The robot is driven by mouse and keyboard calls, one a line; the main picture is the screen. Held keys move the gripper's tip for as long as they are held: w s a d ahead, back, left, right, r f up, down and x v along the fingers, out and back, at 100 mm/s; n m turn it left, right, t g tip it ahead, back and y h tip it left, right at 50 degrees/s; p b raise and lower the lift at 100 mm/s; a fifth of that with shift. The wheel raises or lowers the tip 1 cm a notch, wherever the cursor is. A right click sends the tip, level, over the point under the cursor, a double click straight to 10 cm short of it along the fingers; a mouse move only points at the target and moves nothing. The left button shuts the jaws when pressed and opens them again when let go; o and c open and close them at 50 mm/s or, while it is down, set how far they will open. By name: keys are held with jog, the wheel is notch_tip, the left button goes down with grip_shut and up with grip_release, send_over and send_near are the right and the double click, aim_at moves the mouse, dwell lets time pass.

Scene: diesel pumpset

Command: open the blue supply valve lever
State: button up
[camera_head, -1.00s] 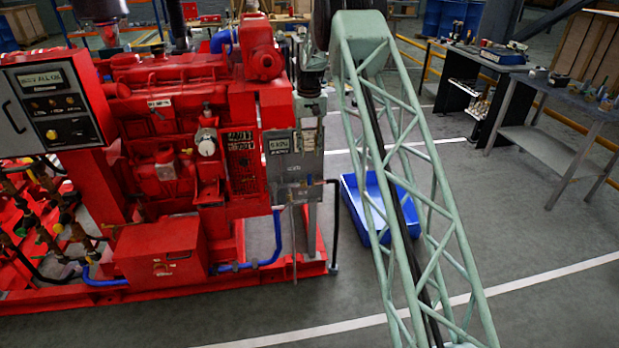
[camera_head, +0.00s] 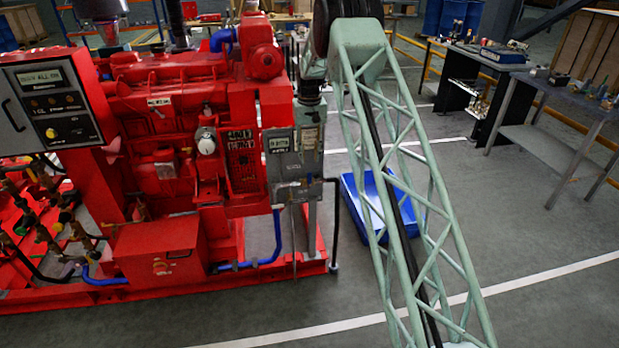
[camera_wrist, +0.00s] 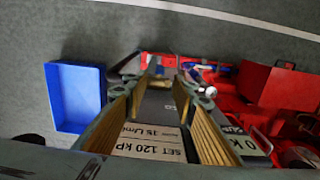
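My gripper (camera_wrist: 156,88) is open in the wrist view, with its two tan-padded fingers apart and nothing held between them. Below and between the fingers is a grey panel (camera_wrist: 158,108) with white labels, one reading "SET 120 KP". A small blue part (camera_wrist: 222,69) shows beyond the right fingertip, near a round silver knob; I cannot tell whether it is the supply valve lever. In the head view the grey panel (camera_head: 281,170) is at the right end of the red pumpset. My gripper is not clearly made out there.
The red pumpset (camera_head: 165,120) fills the left of the head view, with a blue hose (camera_head: 262,262) along its base. A blue tray (camera_head: 355,200) lies on the floor behind my green lattice arm. Workbenches (camera_head: 560,105) stand at the back right. Floor at the front right is clear.

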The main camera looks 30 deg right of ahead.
aim_at(310, 173)
jog(key=shift+f+b, duration=0.7)
jog(key=shift+f, duration=4.5)
jog(key=shift+c, duration=0.7)
grip_shut()
